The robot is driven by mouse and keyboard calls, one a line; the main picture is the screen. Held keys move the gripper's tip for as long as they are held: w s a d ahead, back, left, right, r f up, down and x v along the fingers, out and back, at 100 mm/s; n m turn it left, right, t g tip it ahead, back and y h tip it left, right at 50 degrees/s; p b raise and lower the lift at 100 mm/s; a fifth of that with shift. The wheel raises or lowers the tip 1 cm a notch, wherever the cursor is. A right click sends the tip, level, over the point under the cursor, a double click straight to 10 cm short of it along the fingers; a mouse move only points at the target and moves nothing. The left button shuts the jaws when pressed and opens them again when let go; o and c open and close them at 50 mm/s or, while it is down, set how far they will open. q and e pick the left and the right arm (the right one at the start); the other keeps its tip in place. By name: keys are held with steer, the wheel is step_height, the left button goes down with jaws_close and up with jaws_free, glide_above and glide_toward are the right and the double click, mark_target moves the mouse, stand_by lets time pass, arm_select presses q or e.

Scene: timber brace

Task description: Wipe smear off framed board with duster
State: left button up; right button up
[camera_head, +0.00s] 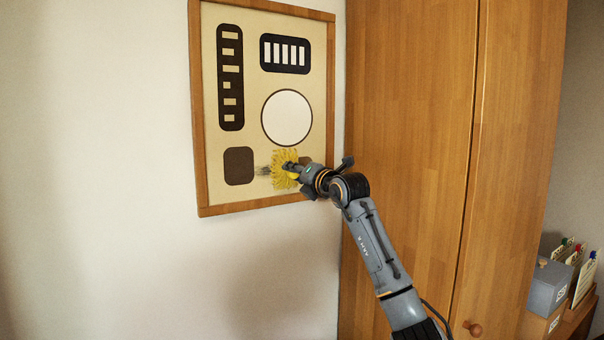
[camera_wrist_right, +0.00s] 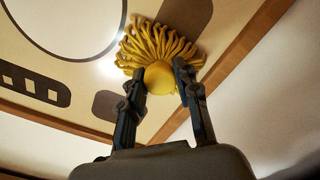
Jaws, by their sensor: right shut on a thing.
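The framed board (camera_head: 214,100) hangs on the wall, with a wooden frame and dark shapes on a cream face. A dark grey smear (camera_head: 263,170) shows on its lower part, just left of the duster and partly hidden by it. The yellow duster (camera_head: 283,172) has its strands against the board or very close to it. My right gripper (camera_head: 297,170) is shut on the duster. In the right wrist view the duster (camera_wrist_right: 162,55) spreads over the board's lower area, its round yellow base between the two fingers (camera_wrist_right: 161,88). My left gripper is not in view.
A tall wooden cabinet (camera_head: 410,120) stands right of the board, with a round knob (camera_head: 473,328) low on its door. A grey box (camera_head: 549,288) and several upright cards stand at the far right. The wall left of and below the board is clear.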

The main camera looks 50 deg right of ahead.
steer(key=w+a, duration=0.1)
steer(key=a, duration=0.2)
steer(key=w+a, duration=0.1)
steer(key=a, duration=0.2)
steer(key=w+a, duration=0.1)
steer(key=a, duration=0.2)
stand_by(0.7)
steer(key=shift+s, duration=0.1)
steer(key=shift+b+v, duration=2.2)
steer(key=shift+v, duration=0.75)
steer(key=shift+s, duration=0.1)
